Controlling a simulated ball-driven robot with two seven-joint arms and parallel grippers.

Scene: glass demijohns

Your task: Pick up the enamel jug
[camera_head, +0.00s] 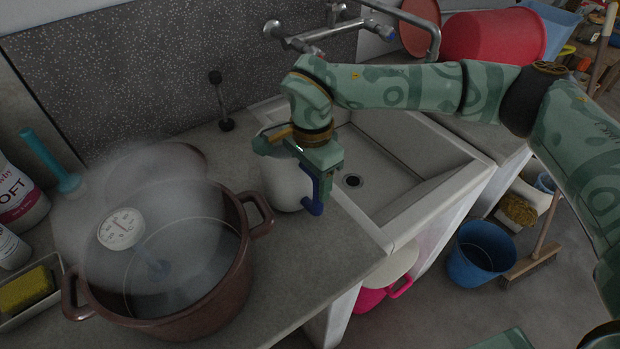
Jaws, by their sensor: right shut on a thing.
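The enamel jug (283,183) is a white jug with a blue part at its right side, probably the handle. It stands upright, or nearly so, at the counter between the brown pot and the sink. My right gripper (316,200) comes down from above and is shut on the jug at its right side. The gripper and wrist hide the jug's top and part of its right side. I cannot tell whether the jug's base touches the counter. My left gripper is not in view.
A steaming brown pot (240,275) with a round dial thermometer (121,229) stands close left of the jug. The white sink (440,190) is to the right, with a tap (300,38) behind. A blue bucket (478,262) and a broom (530,262) are on the floor.

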